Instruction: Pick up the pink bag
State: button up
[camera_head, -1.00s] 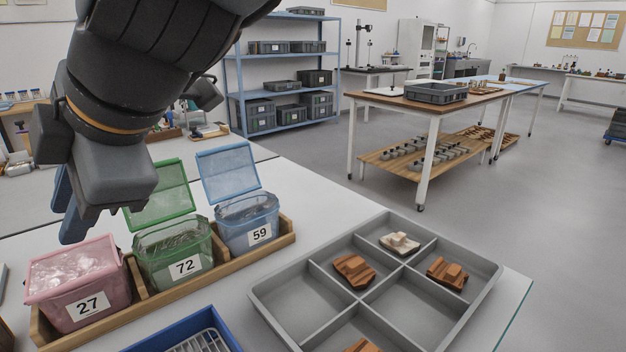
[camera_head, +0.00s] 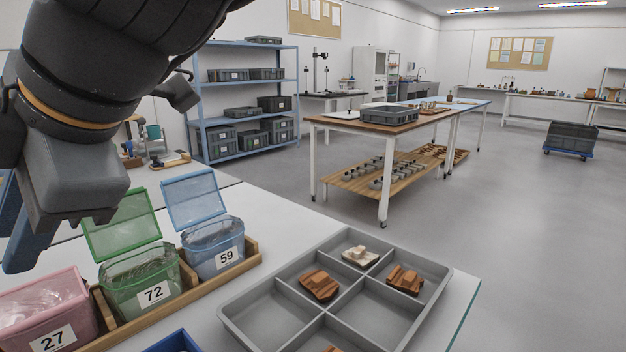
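The pink container (camera_head: 44,312), numbered 27, sits at the left end of a wooden rack (camera_head: 126,330) on the white table, partly cut off by the picture's left edge. It looks like a translucent pink box with pale contents; I see no separate pink bag. My gripper (camera_head: 20,235) is at the left, above and behind the pink container, apart from it. Its blue fingers point down and are partly cut off, so their opening does not show.
A green box (camera_head: 140,283), 72, and a blue box (camera_head: 212,247), 59, stand beside it with lids raised. A grey divided tray (camera_head: 245,331) holds sherds at right. A blue tray (camera_head: 172,341) is at the front edge. Bare table (camera_head: 285,238) lies behind the grey tray.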

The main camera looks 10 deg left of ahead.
aim_at(70, 330)
jog(key=k, duration=0.9)
